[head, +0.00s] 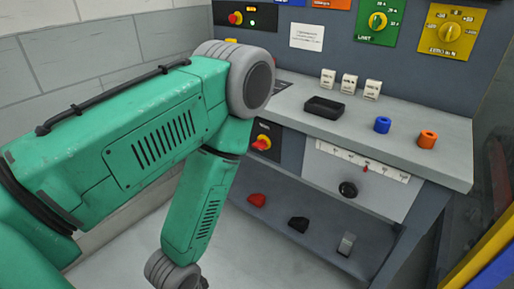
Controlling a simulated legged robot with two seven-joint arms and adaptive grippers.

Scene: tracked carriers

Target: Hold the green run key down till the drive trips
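I cannot make out a green run key in the head view. A dark control box (246,14) at the top left of the panel has a red knob on a yellow base (235,18) and small lit marks. A second red knob on a yellow base (262,142) is on a dark plate below the bench top, beside the green arm. The arm covers part of the bench's left side. Neither of my grippers shows in this view.
The grey bench top (440,158) holds a black tray (324,108), several white blocks, a blue ring (382,125) and an orange ring (428,139). Below are a slider scale (335,153), a black knob (348,189) and a shelf (325,235) with small parts.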

